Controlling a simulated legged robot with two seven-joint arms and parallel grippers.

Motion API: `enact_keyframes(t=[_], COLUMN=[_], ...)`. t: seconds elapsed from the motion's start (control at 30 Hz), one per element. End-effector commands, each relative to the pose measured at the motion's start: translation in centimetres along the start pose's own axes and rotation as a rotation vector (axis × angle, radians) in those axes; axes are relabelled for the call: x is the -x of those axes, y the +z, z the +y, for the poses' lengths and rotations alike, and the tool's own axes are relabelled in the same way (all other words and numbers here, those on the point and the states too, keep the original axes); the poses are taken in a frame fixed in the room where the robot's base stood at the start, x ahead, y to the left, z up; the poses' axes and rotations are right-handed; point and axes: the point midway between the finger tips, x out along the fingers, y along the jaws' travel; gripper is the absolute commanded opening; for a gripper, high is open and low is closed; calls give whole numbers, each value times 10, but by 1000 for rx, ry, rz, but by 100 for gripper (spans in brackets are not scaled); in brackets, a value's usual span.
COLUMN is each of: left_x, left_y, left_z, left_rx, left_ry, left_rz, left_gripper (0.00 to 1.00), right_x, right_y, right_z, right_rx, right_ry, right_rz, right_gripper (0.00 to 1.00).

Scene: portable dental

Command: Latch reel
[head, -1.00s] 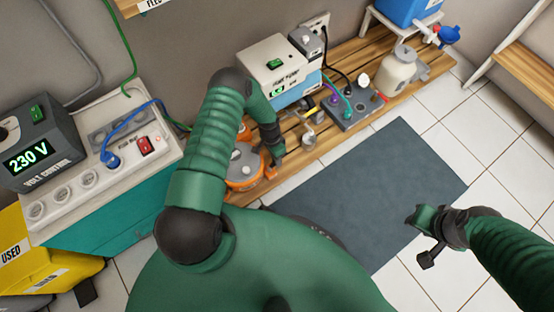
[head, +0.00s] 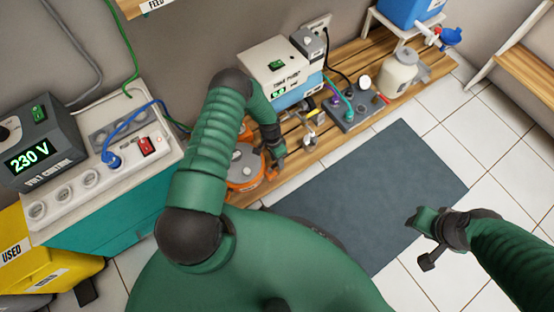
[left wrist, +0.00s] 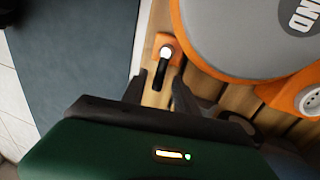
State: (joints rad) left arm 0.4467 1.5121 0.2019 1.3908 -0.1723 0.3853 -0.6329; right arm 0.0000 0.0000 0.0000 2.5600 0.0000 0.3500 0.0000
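The reel (head: 243,170), orange with a grey round face, sits on the slatted wooden bench, partly hidden by my left arm. In the left wrist view, the reel (left wrist: 250,35) fills the upper right, with part of its lettering showing. Beside its rim is a small black lever (left wrist: 160,74) with a white top on an orange mount. My left gripper (head: 277,158) is beside the reel's right side. In the left wrist view, its dark fingers (left wrist: 158,92) are apart, one on each side of the lever; contact is unclear. My right gripper (head: 428,238) hangs over the floor, away from the reel.
A white and blue pump box (head: 283,72) and a grey tray (head: 350,112) with small parts stand farther along the bench. A power strip (head: 90,175) and voltage control box (head: 38,145) are at left. A dark mat (head: 370,190) covers open floor.

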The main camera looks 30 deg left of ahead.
Motion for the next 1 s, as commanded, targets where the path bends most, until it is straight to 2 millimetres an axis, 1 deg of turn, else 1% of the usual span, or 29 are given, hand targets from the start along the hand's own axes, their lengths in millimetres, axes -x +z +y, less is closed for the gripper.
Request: enact_keyframes(t=[0.07,0.17,0.4,0.5,0.6,0.7,0.77,1.0], left_x=[8,28,100,127,149,161,166,167], left_y=[0,0,-1,-1,-1,0,0,0], left_z=[0,1,1,0,0,0,0,-1], left_rx=[0,0,1,1,2,1,1,0], left_ry=[0,-1,-1,-1,-1,0,1,1], left_rz=[0,1,2,2,2,1,0,0], left_gripper=[36,36,36,36,36,36,36,36], right_x=[5,16,51,62,70,74,75,75], right_y=[-1,-4,-12,-15,-17,-18,-18,-18], right_z=[0,0,0,0,0,0,0,0], right_rx=[0,0,0,0,0,0,0,0], right_ry=[0,0,0,0,0,0,0,0], right_rz=[0,0,0,0,0,0,0,0], right_gripper=[36,36,36,36,36,36,36,36])
